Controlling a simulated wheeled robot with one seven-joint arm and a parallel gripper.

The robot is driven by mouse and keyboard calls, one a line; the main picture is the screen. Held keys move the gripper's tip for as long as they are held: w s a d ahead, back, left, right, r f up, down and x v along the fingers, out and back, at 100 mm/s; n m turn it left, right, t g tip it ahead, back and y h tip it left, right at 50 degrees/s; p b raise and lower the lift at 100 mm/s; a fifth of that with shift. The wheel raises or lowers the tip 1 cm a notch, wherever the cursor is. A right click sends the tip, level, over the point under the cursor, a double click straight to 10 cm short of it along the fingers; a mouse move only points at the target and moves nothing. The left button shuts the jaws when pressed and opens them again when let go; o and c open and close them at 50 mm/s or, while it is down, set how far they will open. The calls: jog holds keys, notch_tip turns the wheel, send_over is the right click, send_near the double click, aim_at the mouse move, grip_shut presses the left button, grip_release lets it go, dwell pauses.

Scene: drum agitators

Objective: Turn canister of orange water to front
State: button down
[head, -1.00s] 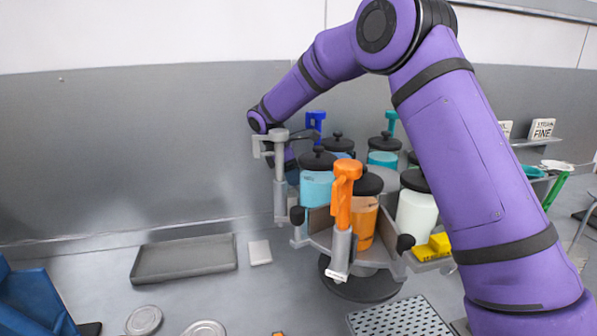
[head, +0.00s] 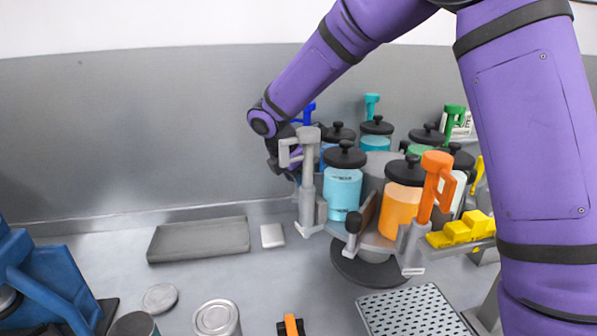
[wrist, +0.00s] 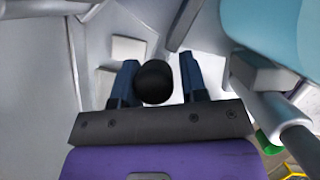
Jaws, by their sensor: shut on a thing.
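The canister of orange water (head: 400,207), with a black lid, stands on the front right of a round rack. An orange-topped post (head: 435,188) is at its right. A canister of light-blue water (head: 342,190) stands left of it, nearer the rack's front left. My gripper (wrist: 156,85) is shut on a black ball knob (wrist: 155,82) in the wrist view, with one dark-blue finger on each side. In the head view my gripper is at the rack's far left, partly hidden behind a grey post (head: 308,180); the held knob is hidden there.
Other canisters (head: 376,135) and coloured posts crowd the rack's back. Yellow blocks (head: 468,228) sit at its right. A shallow grey tray (head: 197,240) lies left on the table, with lids and a blue device (head: 40,285) nearer. A perforated plate (head: 410,312) lies in front.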

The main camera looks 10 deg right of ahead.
jog(key=shift+s+a+r+n+t, duration=0.1)
jog(key=shift+s+n+t, duration=0.15)
jog(key=shift+s+n, duration=0.6)
jog(key=shift+s+a+n+t, duration=0.1)
jog(key=shift+s+n+t, duration=0.2)
jog(key=shift+s, duration=1)
jog(key=c, duration=0.8)
grip_release()
jog(key=v, duration=1)
jog(key=shift+r, duration=0.4)
